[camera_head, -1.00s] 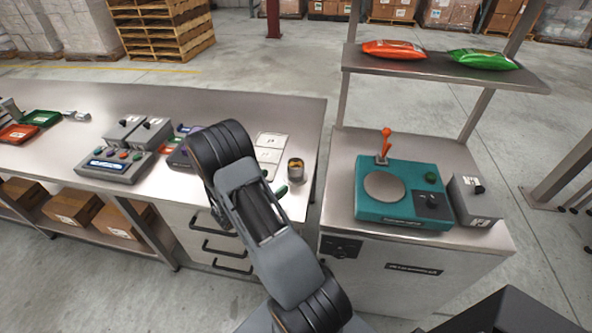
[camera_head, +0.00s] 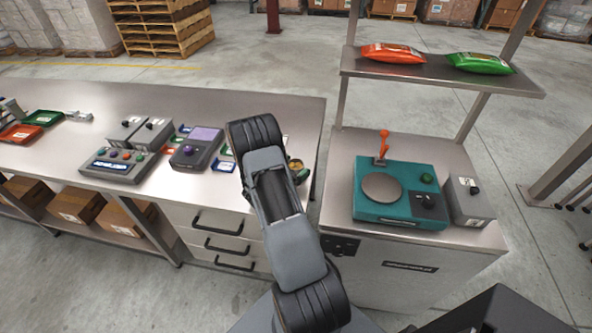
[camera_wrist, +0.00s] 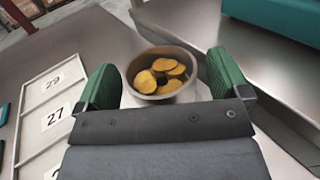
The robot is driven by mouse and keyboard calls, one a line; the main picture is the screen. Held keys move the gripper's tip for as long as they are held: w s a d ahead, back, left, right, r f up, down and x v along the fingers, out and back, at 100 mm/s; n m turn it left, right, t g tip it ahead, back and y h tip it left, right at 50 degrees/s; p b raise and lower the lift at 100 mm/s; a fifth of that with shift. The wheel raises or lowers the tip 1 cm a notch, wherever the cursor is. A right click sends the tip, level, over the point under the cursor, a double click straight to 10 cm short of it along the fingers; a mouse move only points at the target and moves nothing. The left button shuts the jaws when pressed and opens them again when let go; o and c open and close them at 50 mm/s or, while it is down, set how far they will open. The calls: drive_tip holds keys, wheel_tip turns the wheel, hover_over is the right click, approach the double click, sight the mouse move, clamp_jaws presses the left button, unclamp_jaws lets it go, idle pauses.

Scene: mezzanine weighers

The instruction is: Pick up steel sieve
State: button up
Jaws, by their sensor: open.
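The steel sieve (camera_wrist: 160,98), a round grey metal vessel holding several yellow-brown slices, stands on the bench top. In the wrist view it sits between and slightly beyond the two green fingers of my gripper (camera_wrist: 163,75). The fingers are spread apart, one on each side, and nothing is gripped. I cannot tell whether either finger touches its wall. In the head view the sieve (camera_head: 294,160) shows only partly at the bench's right end, beside my arm, which hides the rest. A green finger shows just below it.
A white numbered grid sheet (camera_wrist: 45,118) lies left of the sieve. The teal scale (camera_head: 400,210) stands on the cabinet to the right, across a gap. A purple-screened device (camera_head: 197,148) and a grey button console (camera_head: 118,166) stand farther left. Packets lie on the upper shelf (camera_head: 440,72).

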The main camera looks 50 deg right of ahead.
drive_tip(key=shift+c, duration=0.2)
drive_tip(key=c, duration=1.2)
drive_tip(key=shift+o, duration=0.2)
